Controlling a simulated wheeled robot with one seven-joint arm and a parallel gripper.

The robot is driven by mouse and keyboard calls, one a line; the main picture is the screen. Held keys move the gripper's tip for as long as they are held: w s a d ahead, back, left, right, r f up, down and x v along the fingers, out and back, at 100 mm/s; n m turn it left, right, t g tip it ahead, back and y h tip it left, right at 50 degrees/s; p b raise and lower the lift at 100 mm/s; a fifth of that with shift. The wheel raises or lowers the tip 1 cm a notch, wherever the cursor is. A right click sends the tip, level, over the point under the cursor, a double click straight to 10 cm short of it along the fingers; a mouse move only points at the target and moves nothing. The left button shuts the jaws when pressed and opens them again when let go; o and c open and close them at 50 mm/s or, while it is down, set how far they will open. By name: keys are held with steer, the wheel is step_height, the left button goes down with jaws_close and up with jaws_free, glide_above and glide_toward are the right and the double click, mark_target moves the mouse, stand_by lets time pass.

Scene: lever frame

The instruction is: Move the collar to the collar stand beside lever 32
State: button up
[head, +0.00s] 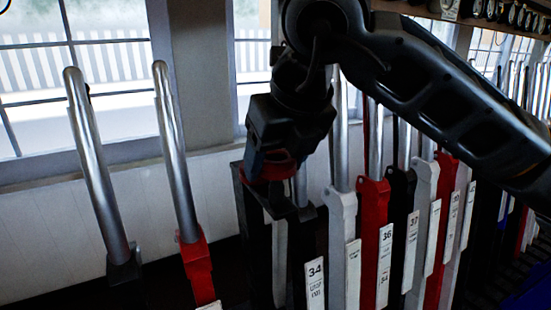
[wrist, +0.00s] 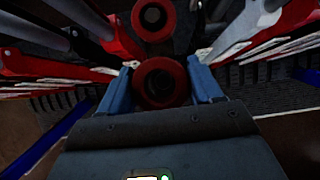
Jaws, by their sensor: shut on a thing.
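A red ring-shaped collar (wrist: 138,84) sits between the two blue fingers of my gripper (wrist: 161,86) in the wrist view, and the gripper is shut on it. In the head view my gripper (head: 268,158) points down, with red of the collar (head: 262,172) showing at its fingers. It is just above or at the top of a dark post-like stand (head: 240,185), left of the lever with plate 34 (head: 315,272). I cannot tell whether the collar touches the stand. No plate reading 32 is legible.
A second red ring (wrist: 138,18) shows farther up in the wrist view. A red-based lever (head: 195,255) and a black-based lever (head: 122,262) stand at left. White, red and black levers crowd the right, with plate 36 (head: 385,245). A gap lies left of the stand.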

mark_target(275, 185)
steer(key=shift+f+b, duration=2.05)
steer(key=shift+f, duration=0.1)
steer(key=o, duration=1)
steer(key=shift+o, duration=0.6)
steer(key=shift+p+v, duration=1.65)
steer(key=shift+v, duration=2.85)
steer(key=shift+w, duration=0.1)
